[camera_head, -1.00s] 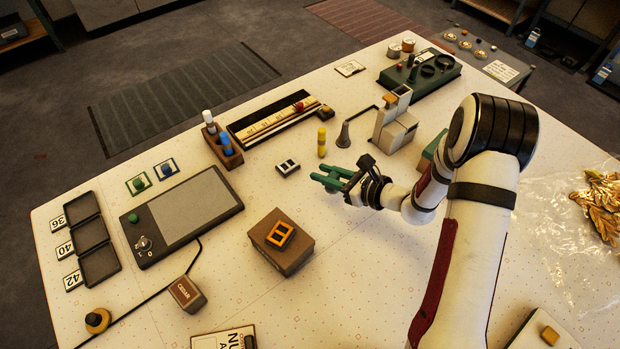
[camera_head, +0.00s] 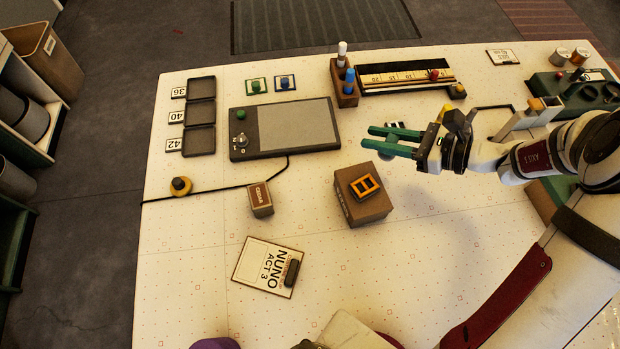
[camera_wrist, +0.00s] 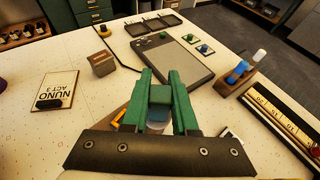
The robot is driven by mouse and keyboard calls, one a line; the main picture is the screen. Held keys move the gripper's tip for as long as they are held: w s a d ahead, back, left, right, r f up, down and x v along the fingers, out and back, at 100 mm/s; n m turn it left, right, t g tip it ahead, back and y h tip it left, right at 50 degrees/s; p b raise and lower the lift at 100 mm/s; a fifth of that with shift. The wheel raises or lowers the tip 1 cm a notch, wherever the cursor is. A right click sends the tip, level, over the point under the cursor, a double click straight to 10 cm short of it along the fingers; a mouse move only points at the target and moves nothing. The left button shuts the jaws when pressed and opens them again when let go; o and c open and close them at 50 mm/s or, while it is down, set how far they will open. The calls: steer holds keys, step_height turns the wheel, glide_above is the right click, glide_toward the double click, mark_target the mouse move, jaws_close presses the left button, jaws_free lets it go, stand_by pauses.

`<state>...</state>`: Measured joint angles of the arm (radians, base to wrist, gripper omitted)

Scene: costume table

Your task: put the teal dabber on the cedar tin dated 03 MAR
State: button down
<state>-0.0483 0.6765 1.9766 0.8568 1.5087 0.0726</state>
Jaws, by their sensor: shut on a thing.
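My gripper (camera_head: 368,137) has green fingers and is raised over the table, to the right of the grey pad. In the wrist view my gripper (camera_wrist: 160,78) is shut on the teal dabber (camera_wrist: 160,95); its teal block shows between the fingers, with a bluish, paler part below. A small brown tin marked CEDAR (camera_head: 261,198) stands front-left of my gripper, apart from it. It also shows in the wrist view as the cedar tin (camera_wrist: 103,63). I can read no date on it.
A brown box with an orange frame on top (camera_head: 361,208) stands between my gripper and the tin. A NUNO ACT 3 card (camera_head: 257,262) lies in front of the tin. The grey pad (camera_head: 292,125) and a wooden rack of dabbers (camera_head: 345,97) lie behind. A cable passes behind the tin.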

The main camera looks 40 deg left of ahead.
steer(key=s+a+r+n+g+h, duration=0.1)
steer(key=s+a+n+g+h, duration=0.1)
steer(key=s+a+n+g, duration=0.35)
steer(key=s+a+r+n+g+h, duration=0.1)
steer(key=s+a+n+g+h, duration=0.15)
steer(key=s, duration=0.55)
glide_above(261, 200)
steer(key=a, duration=0.2)
steer(key=shift+m+y, duration=0.3)
steer(key=shift+y, duration=0.05)
steer(key=f, duration=0.6)
steer(key=shift+s+a+f, duration=0.1)
steer(key=shift+s+f, duration=0.2)
steer(key=shift+s, duration=0.1)
steer(key=f, duration=0.4)
steer(key=shift+s+a, duration=0.1)
steer(key=shift+a, duration=0.1)
steer(key=shift+f, duration=0.15)
steer(key=shift+f, duration=0.1)
steer(key=c, duration=0.7)
jaws_free()
